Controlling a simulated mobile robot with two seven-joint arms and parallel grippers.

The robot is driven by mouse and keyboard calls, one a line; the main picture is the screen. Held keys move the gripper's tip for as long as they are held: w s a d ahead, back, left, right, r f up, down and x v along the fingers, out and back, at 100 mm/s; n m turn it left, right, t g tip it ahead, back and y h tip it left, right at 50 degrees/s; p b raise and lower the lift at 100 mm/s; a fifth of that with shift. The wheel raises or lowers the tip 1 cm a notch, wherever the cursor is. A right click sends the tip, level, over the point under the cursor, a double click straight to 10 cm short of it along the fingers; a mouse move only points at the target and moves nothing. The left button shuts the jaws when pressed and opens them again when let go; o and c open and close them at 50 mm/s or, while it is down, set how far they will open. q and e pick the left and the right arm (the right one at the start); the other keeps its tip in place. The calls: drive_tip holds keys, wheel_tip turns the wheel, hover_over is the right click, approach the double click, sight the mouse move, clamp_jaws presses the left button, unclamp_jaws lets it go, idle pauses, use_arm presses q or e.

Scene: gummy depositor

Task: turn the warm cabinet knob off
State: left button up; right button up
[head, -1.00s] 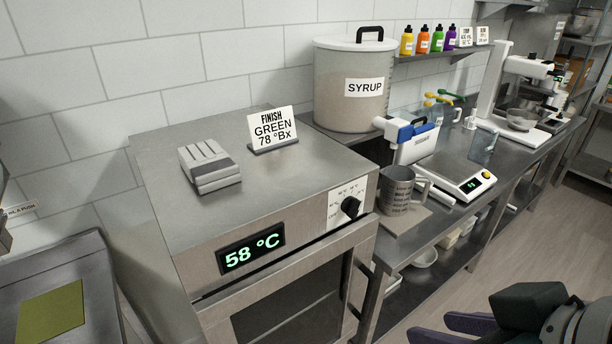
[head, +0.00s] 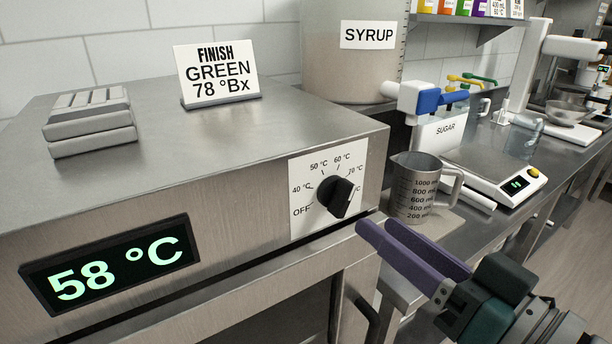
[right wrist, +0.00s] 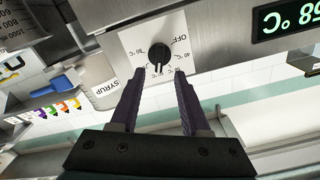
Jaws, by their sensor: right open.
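The warm cabinet (head: 250,215) fills the left and middle of the head view, and its display (head: 110,262) reads 58 °C. Its black knob (head: 337,195) sits on a white dial plate (head: 300,170) marked OFF and 40 °C upward. The exact knob setting is hard to read. My right gripper (head: 378,226) is open and empty, just right of and below the knob in the head view. In the right wrist view the knob (right wrist: 158,55) lies ahead of the open fingertips (right wrist: 160,73), lined up between them, with no contact visible. My left gripper is not in view.
A FINISH GREEN sign (head: 218,75) and a grey stacked block (head: 90,122) stand on the cabinet top. Right of the cabinet are a metal measuring jug (head: 415,187), a scale (head: 500,180) and a syrup container (head: 350,70). A dark door handle (head: 368,322) sits below the knob.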

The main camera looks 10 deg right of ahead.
sight(348, 202)
drive_tip(key=x, duration=0.6)
clamp_jaws()
idle(0.5)
